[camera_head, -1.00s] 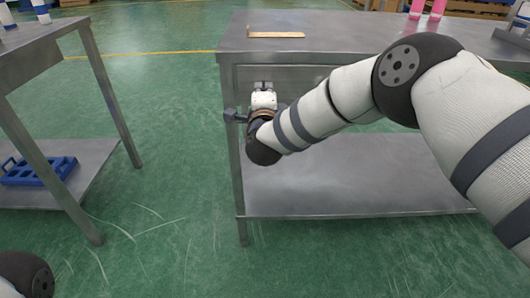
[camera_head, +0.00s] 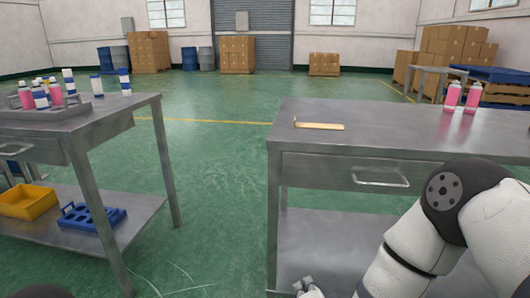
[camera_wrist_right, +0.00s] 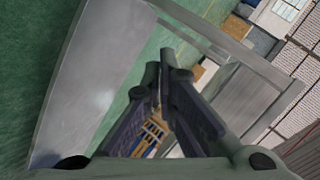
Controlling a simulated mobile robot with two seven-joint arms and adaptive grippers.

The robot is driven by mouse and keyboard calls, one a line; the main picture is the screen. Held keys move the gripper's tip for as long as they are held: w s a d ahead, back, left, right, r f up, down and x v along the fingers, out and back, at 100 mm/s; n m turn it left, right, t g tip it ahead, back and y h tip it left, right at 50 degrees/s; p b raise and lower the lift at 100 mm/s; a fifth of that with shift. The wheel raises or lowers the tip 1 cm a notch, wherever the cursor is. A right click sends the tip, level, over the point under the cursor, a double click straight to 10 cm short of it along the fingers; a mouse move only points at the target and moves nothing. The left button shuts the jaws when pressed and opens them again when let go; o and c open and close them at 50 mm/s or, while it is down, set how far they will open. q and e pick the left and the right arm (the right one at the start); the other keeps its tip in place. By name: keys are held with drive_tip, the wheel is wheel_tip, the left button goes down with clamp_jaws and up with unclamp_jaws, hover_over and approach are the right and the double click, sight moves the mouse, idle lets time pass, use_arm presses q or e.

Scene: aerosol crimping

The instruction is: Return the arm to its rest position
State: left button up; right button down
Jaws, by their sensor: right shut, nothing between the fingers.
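My right arm (camera_head: 410,245) comes in from the lower right in the head view, bent in front of the right metal table (camera_head: 400,138). Only a small part of its wrist and right gripper shows at the bottom edge, below the tabletop. In the right wrist view the right gripper (camera_wrist_right: 166,68) has its dark fingers close together at the tips, with nothing held between them. My left gripper is not in view.
A flat wooden piece (camera_head: 319,126) and two pink cans (camera_head: 462,98) are on the right table. The left table (camera_head: 135,105) holds a tray with bottles and cans; a yellow bin (camera_head: 27,203) and blue rack (camera_head: 92,218) sit below. Green floor (camera_head: 215,190) lies clear between the tables.

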drive_tip(key=s+d+f+n+g+p, duration=0.1)
drive_tip(key=s+f+n+g, duration=0.15)
drive_tip(key=s, duration=0.55)
drive_tip(key=s+d+f+n+g+y+p, duration=0.1)
drive_tip(key=s+d+f+n+g, duration=0.15)
drive_tip(key=s, duration=0.55)
drive_tip(key=s+d+f+n+g+p, duration=0.1)
drive_tip(key=s+f+n+g+p, duration=0.15)
drive_tip(key=s, duration=0.55)
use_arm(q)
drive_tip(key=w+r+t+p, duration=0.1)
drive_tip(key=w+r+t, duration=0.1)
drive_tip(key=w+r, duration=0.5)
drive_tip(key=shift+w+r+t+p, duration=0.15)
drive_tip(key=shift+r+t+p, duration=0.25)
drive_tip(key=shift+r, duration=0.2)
use_arm(e)
drive_tip(key=s+d+r+n+g, duration=0.2)
drive_tip(key=s+g, duration=0.1)
drive_tip(key=s, duration=0.7)
drive_tip(key=s+d+r+n+g, duration=0.2)
drive_tip(key=s+d+n+g, duration=0.1)
drive_tip(key=s, duration=0.8)
drive_tip(key=shift+s+d+r+g+h, duration=0.3)
drive_tip(key=shift+r+g+h, duration=0.1)
drive_tip(key=shift+g, duration=0.25)
